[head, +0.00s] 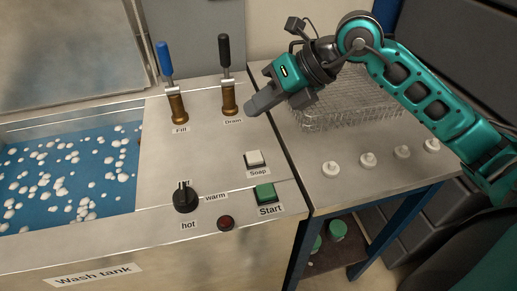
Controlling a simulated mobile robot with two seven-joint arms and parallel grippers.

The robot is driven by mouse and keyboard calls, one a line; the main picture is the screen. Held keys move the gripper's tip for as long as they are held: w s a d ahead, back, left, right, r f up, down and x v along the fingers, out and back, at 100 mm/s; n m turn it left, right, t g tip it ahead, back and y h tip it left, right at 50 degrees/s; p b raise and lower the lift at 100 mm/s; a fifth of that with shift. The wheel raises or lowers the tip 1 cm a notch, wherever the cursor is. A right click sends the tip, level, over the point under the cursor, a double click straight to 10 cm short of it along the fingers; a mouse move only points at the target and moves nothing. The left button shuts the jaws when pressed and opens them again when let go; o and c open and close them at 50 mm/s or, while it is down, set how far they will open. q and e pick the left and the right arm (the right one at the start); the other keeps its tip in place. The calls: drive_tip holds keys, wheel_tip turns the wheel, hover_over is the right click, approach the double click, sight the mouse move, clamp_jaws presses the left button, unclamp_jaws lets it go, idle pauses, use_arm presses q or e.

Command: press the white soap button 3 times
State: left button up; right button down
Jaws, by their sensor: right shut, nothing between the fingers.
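The white soap button (254,158) sits on the metal panel of the wash tank, just above the label "Soap". It stands proud of the panel on a small base. My right gripper (250,110) comes in from the upper right and hangs over the panel, above the soap button in the picture and close to the Drain valve. It is shut and empty, and apart from the button. My left gripper is out of view.
The green Start button (265,193), red light (225,223) and black knob (185,197) lie nearby. The Fill (177,104) and Drain (229,97) valves stand behind. A wire rack (345,105) and several white round pieces (368,160) are on the right table. Foamy water (65,175) fills the tank.

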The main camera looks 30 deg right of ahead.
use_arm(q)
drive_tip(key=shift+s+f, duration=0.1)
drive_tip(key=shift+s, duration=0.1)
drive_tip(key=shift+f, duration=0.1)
use_arm(e)
drive_tip(key=b, duration=0.4)
hover_over(259, 156)
wheel_tip(259, 156, down, 5)
wheel_tip(259, 156, down, 3)
drive_tip(key=shift+d+r+b, duration=0.1)
drive_tip(key=shift+b, duration=0.95)
drive_tip(key=shift+f+b, duration=0.35)
drive_tip(key=shift+f, duration=0.1)
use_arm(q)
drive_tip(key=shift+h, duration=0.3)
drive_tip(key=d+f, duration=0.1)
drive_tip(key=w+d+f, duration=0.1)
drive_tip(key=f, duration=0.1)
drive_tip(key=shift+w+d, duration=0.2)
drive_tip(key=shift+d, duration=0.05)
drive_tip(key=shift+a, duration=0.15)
